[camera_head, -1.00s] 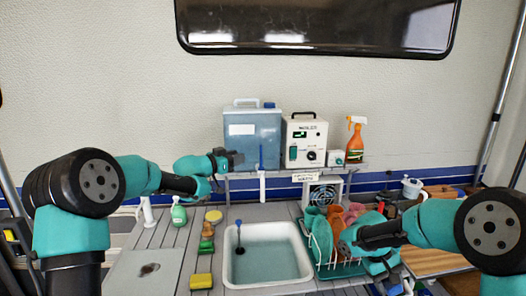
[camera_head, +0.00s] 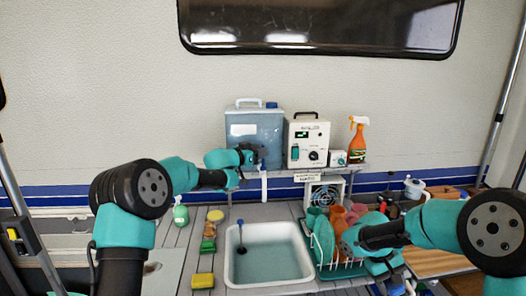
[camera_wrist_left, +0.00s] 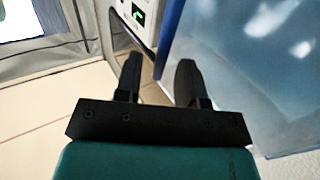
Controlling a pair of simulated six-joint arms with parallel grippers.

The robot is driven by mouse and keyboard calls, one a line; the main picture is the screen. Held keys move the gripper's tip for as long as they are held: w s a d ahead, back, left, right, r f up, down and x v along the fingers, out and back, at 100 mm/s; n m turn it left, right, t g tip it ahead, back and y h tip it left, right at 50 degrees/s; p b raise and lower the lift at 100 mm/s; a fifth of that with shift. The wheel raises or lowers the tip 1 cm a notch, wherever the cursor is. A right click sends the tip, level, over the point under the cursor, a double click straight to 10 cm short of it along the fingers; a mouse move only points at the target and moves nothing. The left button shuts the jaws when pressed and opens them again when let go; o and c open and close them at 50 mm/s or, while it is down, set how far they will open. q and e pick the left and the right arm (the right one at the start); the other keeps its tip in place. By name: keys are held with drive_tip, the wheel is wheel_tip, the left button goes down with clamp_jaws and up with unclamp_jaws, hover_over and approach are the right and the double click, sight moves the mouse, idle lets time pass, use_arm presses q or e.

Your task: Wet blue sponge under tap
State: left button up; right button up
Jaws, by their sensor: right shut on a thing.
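The tap has a blue lever (camera_head: 262,154) and a white spout (camera_head: 264,185) below the water tank, above the sink's back edge. My left gripper (camera_head: 256,157) is beside the lever. In the left wrist view, its fingers (camera_wrist_left: 159,82) are apart, with a blue upright part (camera_wrist_left: 169,38) beyond them. My right gripper (camera_head: 394,283) is low at the right, near the dish rack.
The white sink (camera_head: 232,265) holds water and a blue-topped brush. Yellow sponges (camera_head: 203,281) and other items lie left of it. A dish rack (camera_head: 340,270) with cups and plates stands at its right. The blue water tank (camera_head: 255,140) and a white box (camera_head: 307,143) stand on the shelf.

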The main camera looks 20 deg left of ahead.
use_arm(q)
drive_tip(key=shift+x, duration=1.1)
clamp_jaws()
